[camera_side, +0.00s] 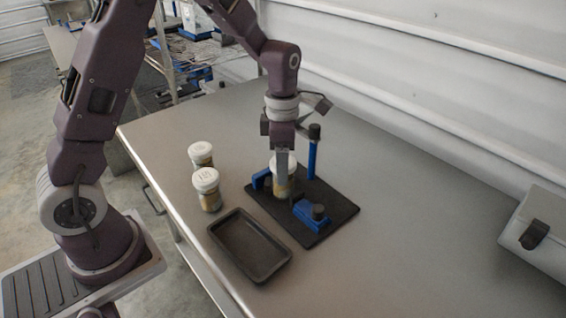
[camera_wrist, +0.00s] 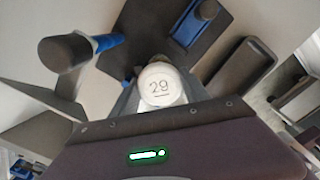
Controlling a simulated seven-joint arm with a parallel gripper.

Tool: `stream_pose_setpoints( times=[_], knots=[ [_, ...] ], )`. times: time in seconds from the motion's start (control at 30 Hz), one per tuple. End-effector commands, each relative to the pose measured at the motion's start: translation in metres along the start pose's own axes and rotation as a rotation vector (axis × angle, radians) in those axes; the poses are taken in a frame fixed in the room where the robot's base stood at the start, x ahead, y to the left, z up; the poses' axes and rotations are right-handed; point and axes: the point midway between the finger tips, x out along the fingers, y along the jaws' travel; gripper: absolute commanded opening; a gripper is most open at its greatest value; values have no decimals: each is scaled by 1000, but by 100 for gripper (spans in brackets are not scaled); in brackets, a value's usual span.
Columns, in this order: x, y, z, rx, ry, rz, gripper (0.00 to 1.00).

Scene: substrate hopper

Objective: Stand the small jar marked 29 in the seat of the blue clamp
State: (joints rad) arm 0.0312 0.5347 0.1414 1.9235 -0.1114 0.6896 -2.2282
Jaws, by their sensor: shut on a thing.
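The small jar marked 29 (camera_wrist: 160,84) shows its white lid between my fingers in the wrist view. In the side view the same jar (camera_side: 281,184) is upright at the blue clamp (camera_side: 261,179), at the back left of a dark base plate (camera_side: 335,199). My gripper (camera_side: 283,160) points down and is shut on the jar; it also shows in the wrist view (camera_wrist: 158,95). The jar's foot is partly hidden by the clamp parts, so I cannot tell whether it rests in the seat.
Two other white-lidded jars (camera_side: 201,155) (camera_side: 207,190) stand left of the plate. An empty dark tray (camera_side: 249,245) lies in front. A blue post with a black knob (camera_side: 312,150) and a blue block with a knob (camera_side: 312,215) rise from the plate. A grey box (camera_side: 540,232) is at right.

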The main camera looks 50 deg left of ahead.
Motion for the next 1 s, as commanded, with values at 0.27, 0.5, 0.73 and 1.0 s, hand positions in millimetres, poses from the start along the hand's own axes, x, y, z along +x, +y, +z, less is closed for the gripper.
stream_pose_setpoints(
  times=[0.27, 0.5, 0.73, 1.0],
  knots=[
    [2, 0, 0, -1, 0, 0, 24],
    [6, 0, 0, -2, 0, -1, 24],
    [6, 0, 0, -2, 0, 0, 73],
    [6, 0, 0, -1, 0, -1, 79]
  ],
)
